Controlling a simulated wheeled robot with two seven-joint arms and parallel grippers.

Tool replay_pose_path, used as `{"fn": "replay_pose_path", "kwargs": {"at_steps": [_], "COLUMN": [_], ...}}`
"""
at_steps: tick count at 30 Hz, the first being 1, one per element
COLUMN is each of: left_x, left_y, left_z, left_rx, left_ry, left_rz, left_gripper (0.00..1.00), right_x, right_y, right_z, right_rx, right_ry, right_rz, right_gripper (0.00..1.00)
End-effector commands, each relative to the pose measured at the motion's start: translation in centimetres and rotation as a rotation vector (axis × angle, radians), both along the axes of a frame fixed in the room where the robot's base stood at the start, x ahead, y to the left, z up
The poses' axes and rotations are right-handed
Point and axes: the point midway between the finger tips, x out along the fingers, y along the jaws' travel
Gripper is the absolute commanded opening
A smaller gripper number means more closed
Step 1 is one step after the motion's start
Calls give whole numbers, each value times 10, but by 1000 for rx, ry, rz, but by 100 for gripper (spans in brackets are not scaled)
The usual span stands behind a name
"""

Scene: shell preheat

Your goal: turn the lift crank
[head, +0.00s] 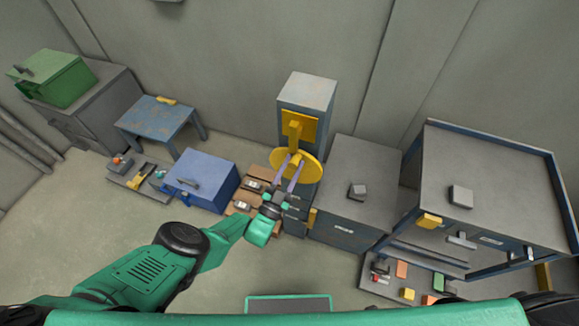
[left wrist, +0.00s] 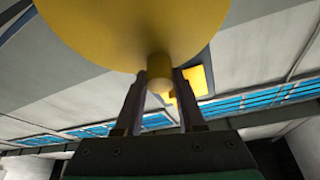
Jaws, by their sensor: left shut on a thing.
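The lift crank is a yellow disc (head: 298,163) on the front of a grey-blue post (head: 306,92), with a yellow bracket (head: 296,128) above it. In the left wrist view the disc (left wrist: 140,25) fills the top, and its short yellow knob (left wrist: 159,73) stands between my fingers. My left gripper (head: 289,168) reaches up to the disc's lower left part. It also shows in the left wrist view (left wrist: 158,98), its two fingers shut on the knob. My right gripper is not in view.
A grey cabinet (head: 355,190) stands right of the post, and a grey-topped table (head: 490,180) is further right. A blue box (head: 203,180), a small blue table (head: 158,118) and a green box (head: 55,80) stand left. Open floor (head: 90,235) lies at lower left.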

Motion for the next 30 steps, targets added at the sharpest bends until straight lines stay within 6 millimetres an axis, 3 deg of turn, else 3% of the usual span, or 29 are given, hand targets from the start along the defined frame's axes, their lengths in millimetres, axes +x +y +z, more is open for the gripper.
{"fn": "replay_pose_path", "kwargs": {"at_steps": [4,20,21,23,30], "left_x": [0,0,0,0,-1], "left_y": [0,-1,-1,-1,-2], "left_z": [-1,-1,-1,-1,-1], "left_rx": [-43,-70,-70,-69,-69], "left_ry": [19,31,31,31,29], "left_rz": [6,6,6,7,4], "left_gripper": [0,0,42,65,69], "right_x": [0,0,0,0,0], "right_y": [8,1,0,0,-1], "right_z": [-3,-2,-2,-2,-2], "right_rx": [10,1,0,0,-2], "right_ry": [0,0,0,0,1], "right_rz": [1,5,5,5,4], "right_gripper": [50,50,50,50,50]}}
